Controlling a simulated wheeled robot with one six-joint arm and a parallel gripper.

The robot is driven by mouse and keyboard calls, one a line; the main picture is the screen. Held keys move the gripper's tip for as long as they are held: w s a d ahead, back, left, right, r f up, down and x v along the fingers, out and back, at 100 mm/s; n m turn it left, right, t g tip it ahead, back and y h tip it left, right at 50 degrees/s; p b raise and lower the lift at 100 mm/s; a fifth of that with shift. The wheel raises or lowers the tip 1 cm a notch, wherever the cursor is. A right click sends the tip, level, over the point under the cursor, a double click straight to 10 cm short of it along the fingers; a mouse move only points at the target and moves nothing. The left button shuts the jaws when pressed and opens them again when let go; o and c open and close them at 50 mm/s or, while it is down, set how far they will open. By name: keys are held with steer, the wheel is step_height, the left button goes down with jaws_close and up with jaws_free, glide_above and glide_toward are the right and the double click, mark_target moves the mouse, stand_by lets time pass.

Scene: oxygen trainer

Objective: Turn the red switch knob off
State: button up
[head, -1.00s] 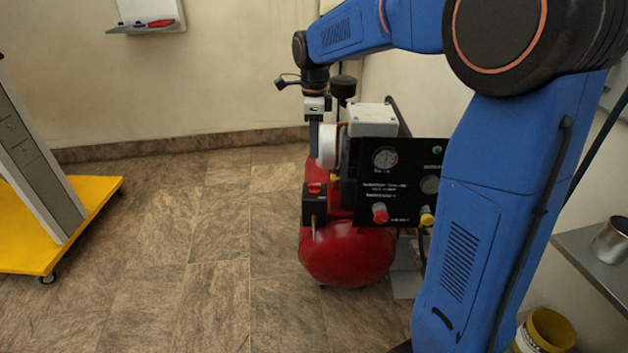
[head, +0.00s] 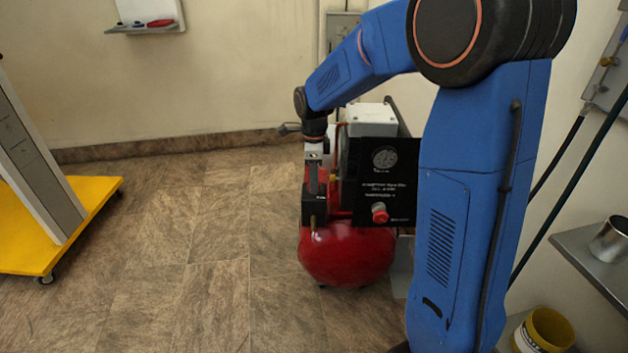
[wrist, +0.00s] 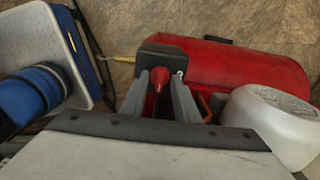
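The red switch knob (wrist: 160,77) sits on top of a black switch box (wrist: 163,56) on the compressor and shows in the wrist view. My gripper (wrist: 160,85) points down with one finger on each side of the knob. Its fingers look parted, with a small gap beside the knob; contact is not clear. In the head view my gripper (head: 314,187) is right above the black box (head: 313,207) and hides the knob there.
The red compressor tank (head: 346,252) is below the box. A black panel (head: 400,165) with a gauge and another red knob (head: 380,212) stands to the right. A white cylinder (wrist: 268,120) is close beside my gripper.

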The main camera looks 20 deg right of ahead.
jaws_close()
steer(key=shift+n, duration=0.3)
steer(key=n, duration=1.1)
steer(key=shift+n, duration=0.4)
steer(key=n, duration=0.5)
steer(key=shift+n, duration=0.4)
